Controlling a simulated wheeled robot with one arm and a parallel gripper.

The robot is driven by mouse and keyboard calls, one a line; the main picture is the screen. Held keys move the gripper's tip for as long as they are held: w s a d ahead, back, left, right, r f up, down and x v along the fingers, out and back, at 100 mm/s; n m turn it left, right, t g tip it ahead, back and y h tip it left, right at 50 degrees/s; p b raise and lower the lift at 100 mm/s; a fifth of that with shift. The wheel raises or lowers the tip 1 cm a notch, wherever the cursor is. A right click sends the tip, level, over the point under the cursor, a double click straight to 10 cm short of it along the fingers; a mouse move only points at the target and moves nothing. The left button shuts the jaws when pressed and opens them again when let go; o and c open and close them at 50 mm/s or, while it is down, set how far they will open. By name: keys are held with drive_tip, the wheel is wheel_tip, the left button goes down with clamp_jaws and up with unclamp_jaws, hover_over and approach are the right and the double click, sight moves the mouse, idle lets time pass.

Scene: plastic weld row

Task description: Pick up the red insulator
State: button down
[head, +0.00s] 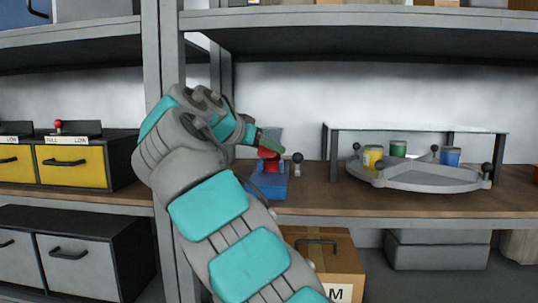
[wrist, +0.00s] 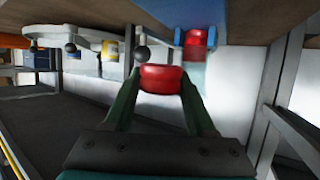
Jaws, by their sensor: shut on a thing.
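The red insulator (wrist: 161,78) is a small rounded red piece between the green fingertips of my gripper (wrist: 160,84) in the wrist view. My gripper is shut on it. In the head view my gripper (head: 267,149) is above the shelf, with red (head: 268,153) showing just under the fingertips. A second red piece (wrist: 196,38) sits in a blue holder (wrist: 188,14), apart from the held one. The blue holder also shows in the head view (head: 268,186), on the wooden shelf. My arm hides part of the area to its left.
A dark-balled knob (head: 297,158) stands right beside the blue holder. To the right, a grey tray (head: 415,182) under a raised clear panel carries yellow, green and blue cans. Yellow drawers (head: 72,165) stand left, past a grey post (head: 172,60). An upper shelf edge (head: 370,17) runs overhead.

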drive_tip(key=s+b, duration=0.4)
drive_tip(key=s, duration=0.9)
wheel_tip(320, 180, up, 6)
drive_tip(key=p, duration=0.6)
drive_tip(key=shift+s+a, duration=0.25)
